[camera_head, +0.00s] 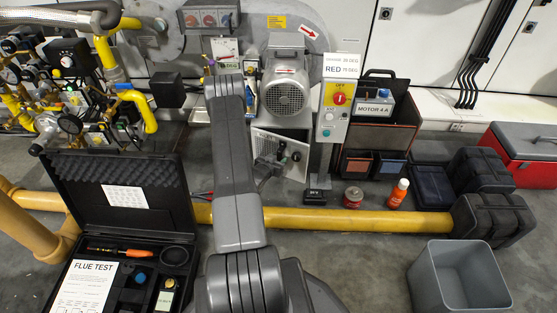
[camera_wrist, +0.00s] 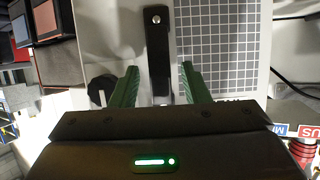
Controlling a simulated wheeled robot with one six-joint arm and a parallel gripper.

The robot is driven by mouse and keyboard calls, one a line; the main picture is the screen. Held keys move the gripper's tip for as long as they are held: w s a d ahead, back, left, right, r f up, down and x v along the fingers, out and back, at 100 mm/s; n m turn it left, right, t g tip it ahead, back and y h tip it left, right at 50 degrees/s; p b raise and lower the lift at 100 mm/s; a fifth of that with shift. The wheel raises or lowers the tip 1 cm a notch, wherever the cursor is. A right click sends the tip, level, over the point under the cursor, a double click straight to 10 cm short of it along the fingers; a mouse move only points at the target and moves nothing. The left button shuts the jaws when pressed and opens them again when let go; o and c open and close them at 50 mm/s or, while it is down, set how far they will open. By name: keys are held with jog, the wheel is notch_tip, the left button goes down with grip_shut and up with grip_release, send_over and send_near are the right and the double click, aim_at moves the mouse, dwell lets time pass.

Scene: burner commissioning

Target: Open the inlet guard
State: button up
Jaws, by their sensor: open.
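The inlet guard (camera_wrist: 222,45) looks like a pale panel with a square grid in the wrist view. A dark flat bar (camera_wrist: 157,42) with a bright screw head near its top runs down beside the grid. My gripper (camera_wrist: 160,72) has two green fingers, open, one on each side of the bar's lower part, with gaps visible to both. A dark round part (camera_wrist: 102,90) lies left of the left finger. In the head view, the pale panel (camera_head: 295,171) sits below the grey motor (camera_head: 287,85), partly hidden by my arm. My fingertips are hard to make out there.
A yellow pipe (camera_head: 340,220) crosses the floor in front. An open black flue-test case (camera_head: 120,200) lies left, a grey bin (camera_head: 455,280) at front right. A control box (camera_head: 335,110) stands right of the motor. Black cases (camera_head: 490,215) and a red box (camera_head: 520,155) are farther right.

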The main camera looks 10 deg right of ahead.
jog(key=shift+x, duration=0.85)
jog(key=shift+c, duration=0.2)
grip_shut()
